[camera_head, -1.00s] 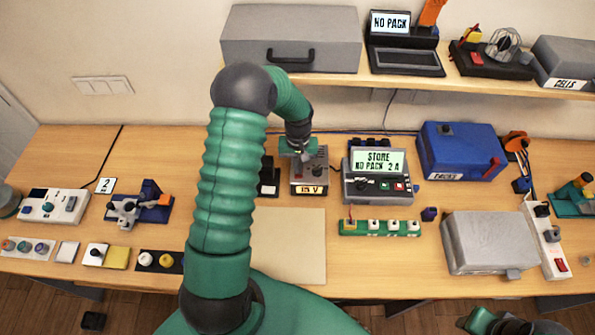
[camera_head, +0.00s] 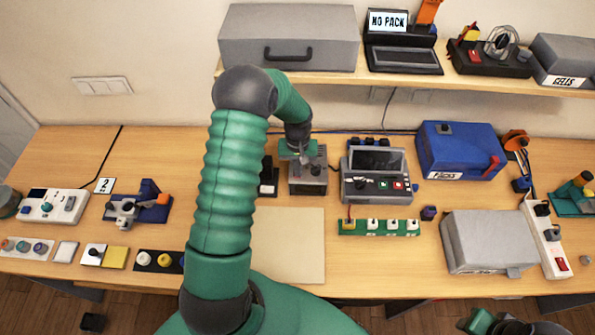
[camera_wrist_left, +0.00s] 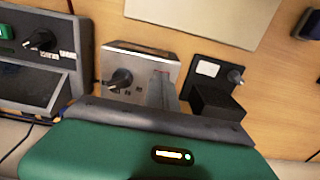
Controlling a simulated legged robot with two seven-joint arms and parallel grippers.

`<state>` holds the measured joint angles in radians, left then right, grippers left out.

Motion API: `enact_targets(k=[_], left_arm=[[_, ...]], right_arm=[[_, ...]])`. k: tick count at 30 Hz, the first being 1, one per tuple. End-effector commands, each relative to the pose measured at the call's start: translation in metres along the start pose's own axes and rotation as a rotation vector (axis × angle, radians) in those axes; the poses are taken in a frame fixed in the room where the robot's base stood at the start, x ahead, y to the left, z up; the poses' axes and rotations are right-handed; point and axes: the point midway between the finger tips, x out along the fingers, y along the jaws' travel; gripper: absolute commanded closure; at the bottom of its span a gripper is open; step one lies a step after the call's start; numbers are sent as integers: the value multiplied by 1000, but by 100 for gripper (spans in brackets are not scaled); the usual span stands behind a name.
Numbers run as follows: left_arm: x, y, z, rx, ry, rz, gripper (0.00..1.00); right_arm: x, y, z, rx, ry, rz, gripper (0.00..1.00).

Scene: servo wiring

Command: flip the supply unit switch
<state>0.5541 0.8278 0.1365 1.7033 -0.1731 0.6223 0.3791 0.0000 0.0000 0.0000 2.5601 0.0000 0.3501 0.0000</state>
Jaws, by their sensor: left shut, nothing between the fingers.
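The supply unit (camera_head: 308,182) is a small grey box on the bench, with a black knob (camera_head: 316,169) and a dark display on its front. It also shows in the left wrist view (camera_wrist_left: 140,62), knob at left. My left gripper (camera_head: 298,155) is over its back left part, pointing down, shut and empty. In the left wrist view the fingers (camera_wrist_left: 162,92) are at the box top beside the knob. The switch itself is hidden by the fingers, so I cannot tell its position or any contact. Part of my right arm (camera_head: 490,321) shows at the bottom right; its fingers are unclear.
Right of the supply unit stands a grey charger (camera_head: 376,187) with a dark screen. A black holder (camera_head: 268,180) stands close on its left. A green terminal strip (camera_head: 380,228) lies in front of the charger. The beige mat (camera_head: 288,246) is bare.

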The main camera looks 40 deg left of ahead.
Motion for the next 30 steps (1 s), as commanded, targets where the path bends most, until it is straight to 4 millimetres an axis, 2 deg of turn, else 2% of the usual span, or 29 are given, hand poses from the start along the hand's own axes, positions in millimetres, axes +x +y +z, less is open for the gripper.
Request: enact_targets(k=[21,30], left_arm=[[-69,-1,-1,0,1,0,100],[-68,-2,-1,0,0,0,100]], right_arm=[[-53,0,-12,0,0,0,65],[-52,0,-12,0,0,0,65]])
